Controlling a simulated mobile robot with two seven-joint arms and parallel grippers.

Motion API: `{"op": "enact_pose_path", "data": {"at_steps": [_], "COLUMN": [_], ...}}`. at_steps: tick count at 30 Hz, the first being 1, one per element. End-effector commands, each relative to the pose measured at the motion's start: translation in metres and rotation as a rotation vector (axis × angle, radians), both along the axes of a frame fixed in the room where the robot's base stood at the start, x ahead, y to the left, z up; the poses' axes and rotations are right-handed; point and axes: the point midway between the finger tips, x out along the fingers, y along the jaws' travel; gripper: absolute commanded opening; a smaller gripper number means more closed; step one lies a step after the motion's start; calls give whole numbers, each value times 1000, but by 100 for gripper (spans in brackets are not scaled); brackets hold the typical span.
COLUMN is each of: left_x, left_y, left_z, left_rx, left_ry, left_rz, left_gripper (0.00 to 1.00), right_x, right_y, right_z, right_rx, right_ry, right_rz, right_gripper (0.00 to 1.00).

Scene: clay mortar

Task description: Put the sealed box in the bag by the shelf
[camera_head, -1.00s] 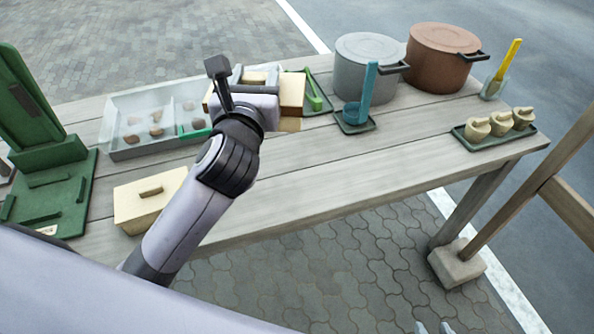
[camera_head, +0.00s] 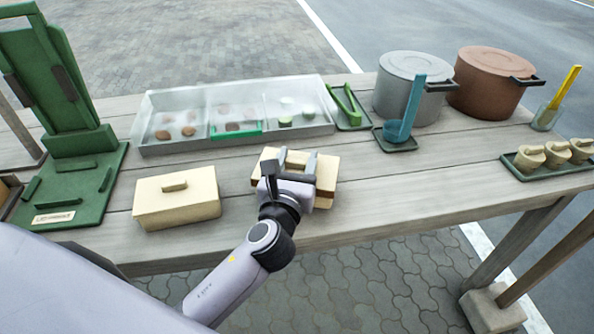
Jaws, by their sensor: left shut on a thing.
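My left gripper (camera_head: 291,160) is shut on a cream and brown box (camera_head: 326,176), over the middle of the table near its front. The fingers lie across the box's top, and the wrist hides part of its near side. I cannot tell whether the box touches the table or is just above it. A second cream box (camera_head: 177,205) with a lid and small handle stands to the left on the table. I cannot tell from its look which box is sealed. The bag and the shelf are not in view. My right gripper is not in view.
The wooden table (camera_head: 400,190) holds a clear compartment tray (camera_head: 160,147) behind the held box. A green stand (camera_head: 75,140) is at left. A grey pot (camera_head: 405,92), a brown pot (camera_head: 490,90), a blue ladle (camera_head: 408,110) and a green tray of small pots (camera_head: 560,167) are at right.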

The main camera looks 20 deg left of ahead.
Motion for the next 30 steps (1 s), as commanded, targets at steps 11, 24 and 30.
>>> {"op": "enact_pose_path", "data": {"at_steps": [11,24,30], "left_x": [0,0,0], "left_y": [0,0,1], "left_z": [-14,-18,-14], "left_rx": [0,1,1], "left_ry": [-2,0,0], "left_rz": [0,0,0], "left_gripper": [0,77,77], "right_x": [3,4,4], "right_y": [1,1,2], "right_z": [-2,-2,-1], "right_rx": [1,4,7], "right_ry": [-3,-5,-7], "right_rz": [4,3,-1], "right_gripper": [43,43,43]}}
